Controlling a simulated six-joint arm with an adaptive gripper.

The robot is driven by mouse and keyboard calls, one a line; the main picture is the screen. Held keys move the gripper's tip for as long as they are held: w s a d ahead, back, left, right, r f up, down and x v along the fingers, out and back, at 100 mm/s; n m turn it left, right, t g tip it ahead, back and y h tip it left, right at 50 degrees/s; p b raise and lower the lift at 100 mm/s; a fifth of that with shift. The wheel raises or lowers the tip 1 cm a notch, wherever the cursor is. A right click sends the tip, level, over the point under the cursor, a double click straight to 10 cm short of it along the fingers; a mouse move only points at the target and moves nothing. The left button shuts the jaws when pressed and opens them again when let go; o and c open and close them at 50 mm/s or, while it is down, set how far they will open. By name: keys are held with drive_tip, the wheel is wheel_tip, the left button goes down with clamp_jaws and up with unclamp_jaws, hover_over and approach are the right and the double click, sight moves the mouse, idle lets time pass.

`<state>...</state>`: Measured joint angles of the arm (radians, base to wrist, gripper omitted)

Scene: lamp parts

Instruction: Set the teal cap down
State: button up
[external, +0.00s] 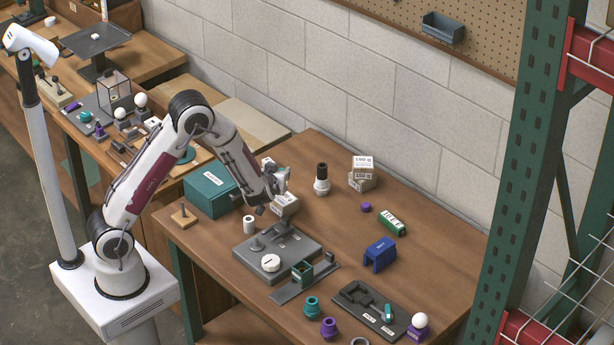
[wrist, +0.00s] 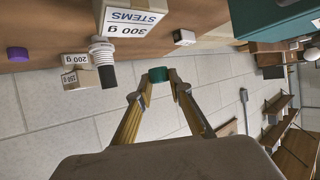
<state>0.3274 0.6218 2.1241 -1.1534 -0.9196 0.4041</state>
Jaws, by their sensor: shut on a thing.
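My gripper (external: 277,190) is raised above the left back part of the wooden table. In the wrist view, my gripper (wrist: 159,80) has its two fingertips closed on the sides of the small teal cap (wrist: 158,74). The cap sits at the very tips, clear of the table. In the external view the cap cannot be made out at the gripper. A white box labelled 300 g STEMS (wrist: 132,18) is near the fingertips in the wrist view; it also shows below and beside my gripper in the external view (external: 286,206).
A teal box (external: 210,192) stands to the left. A black-and-white threaded part (external: 321,182) and stacked white boxes (external: 362,174) stand at the back. Bare table (external: 340,230) lies right of the fixture.

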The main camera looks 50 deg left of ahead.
drive_tip(key=w+a+m+t+h, duration=0.1)
drive_tip(key=w+a+m+h, duration=0.1)
drive_tip(key=w+a, duration=0.3)
drive_tip(key=shift+w+a+r+m+h, duration=0.2)
drive_tip(key=shift+w+r+m+h, duration=0.15)
drive_tip(key=shift+w, duration=0.8)
drive_tip(key=shift+f, duration=3.1)
drive_tip(key=shift+f, duration=0.1)
drive_tip(key=shift+f, duration=1.75)
drive_tip(key=shift+f, duration=0.1)
